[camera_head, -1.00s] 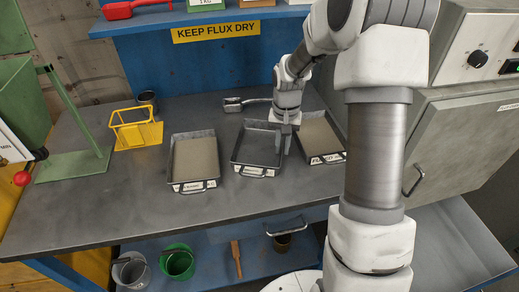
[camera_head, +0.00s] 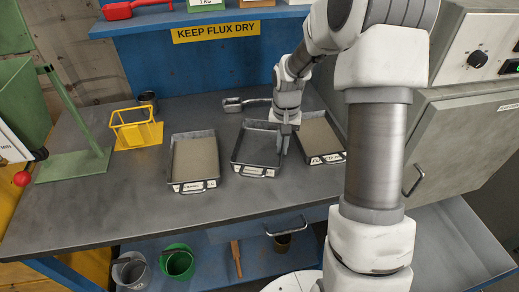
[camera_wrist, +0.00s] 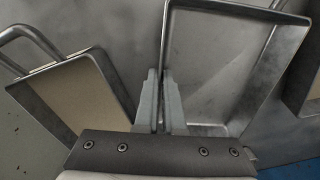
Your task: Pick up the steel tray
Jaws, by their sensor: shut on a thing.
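The steel tray (camera_head: 256,149) is the middle one of three on the bench. It is a shallow grey pan with a bare floor and a label and handle on its front. My gripper (camera_head: 284,143) reaches down at its right side wall. In the wrist view, the fingers (camera_wrist: 161,80) are shut on the tray's side wall, one on each side. The tray's bare floor (camera_wrist: 212,70) shows to the right of the fingers there. The tray appears level, and I cannot tell whether it is clear of the bench.
A sand-filled tray (camera_head: 195,160) stands to the left and another (camera_head: 319,138) close to the right. A small scoop-like pan (camera_head: 233,104) lies behind. A yellow rack (camera_head: 136,128) stands at left. A blue shelf (camera_head: 220,21) is above; the front bench (camera_head: 120,215) is clear.

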